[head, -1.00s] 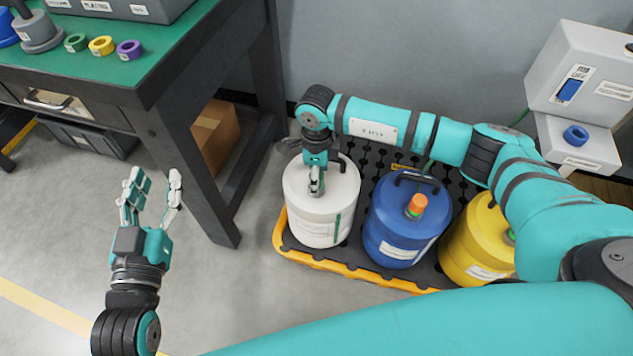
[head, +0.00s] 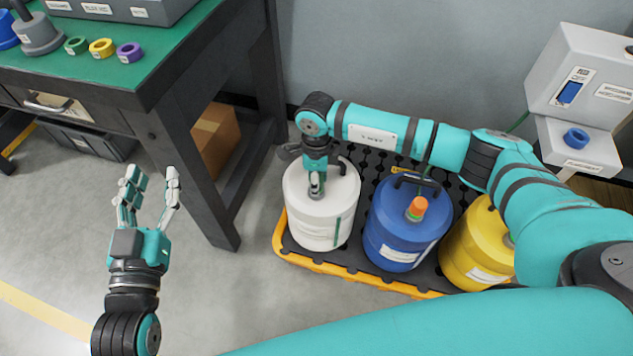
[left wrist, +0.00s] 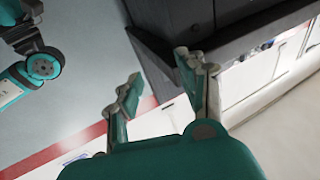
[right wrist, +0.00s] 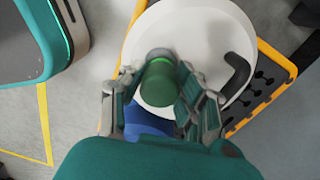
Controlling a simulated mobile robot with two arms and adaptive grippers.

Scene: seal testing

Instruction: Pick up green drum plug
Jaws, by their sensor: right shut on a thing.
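The green drum plug (right wrist: 158,82) shows between the fingers of my right gripper (right wrist: 160,90) in the right wrist view. The fingers are shut on it. It is over the white drum (right wrist: 195,35); I cannot tell whether it still touches the drum. In the head view my right gripper (head: 316,188) points down at the top of the white drum (head: 315,225), and it hides the plug there. My left gripper (head: 150,190) is open and empty over the floor at the left; its spread fingers also show in the left wrist view (left wrist: 160,80).
A blue drum (head: 385,240) with an orange plug (head: 417,207) and a yellow drum (head: 470,255) stand beside the white one on a yellow-edged pallet (head: 340,273). A green-topped bench (head: 130,85) with coloured rings is at left. A grey box (head: 590,80) is at right.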

